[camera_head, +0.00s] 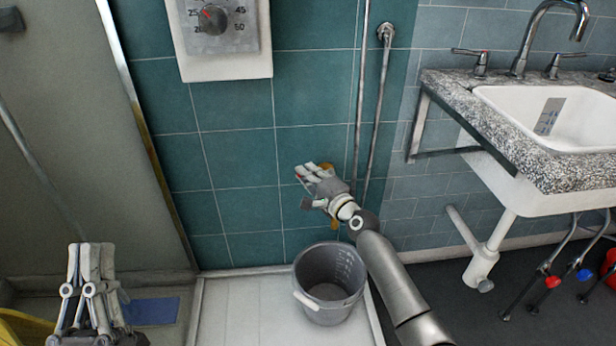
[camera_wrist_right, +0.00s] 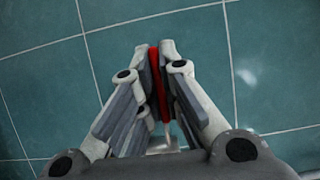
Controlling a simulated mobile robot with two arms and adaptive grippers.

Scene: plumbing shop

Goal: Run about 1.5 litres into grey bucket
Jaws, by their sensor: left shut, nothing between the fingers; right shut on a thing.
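The grey bucket (camera_head: 318,304) stands upright on a white tray floor by the tiled wall. It has marks up its inner wall and a pale handle grip. I cannot tell whether it holds water. My right gripper (camera_head: 312,175) is at the wall above the bucket, shut on a red lever (camera_wrist_right: 154,78), which stands between its fingers in the right wrist view. Small brass parts (camera_head: 334,223) show beside the gripper; most of that fitting is hidden. No stream of water is visible. My left gripper (camera_head: 86,250) is shut and empty at lower left, pointing up.
A sink (camera_head: 555,185) with a granite counter and a chrome tap (camera_head: 520,55) is at right, with red and blue valves below. A dial panel (camera_head: 220,50) hangs on the wall. A blue mat (camera_head: 150,311) and yellow object (camera_head: 20,326) lie at lower left.

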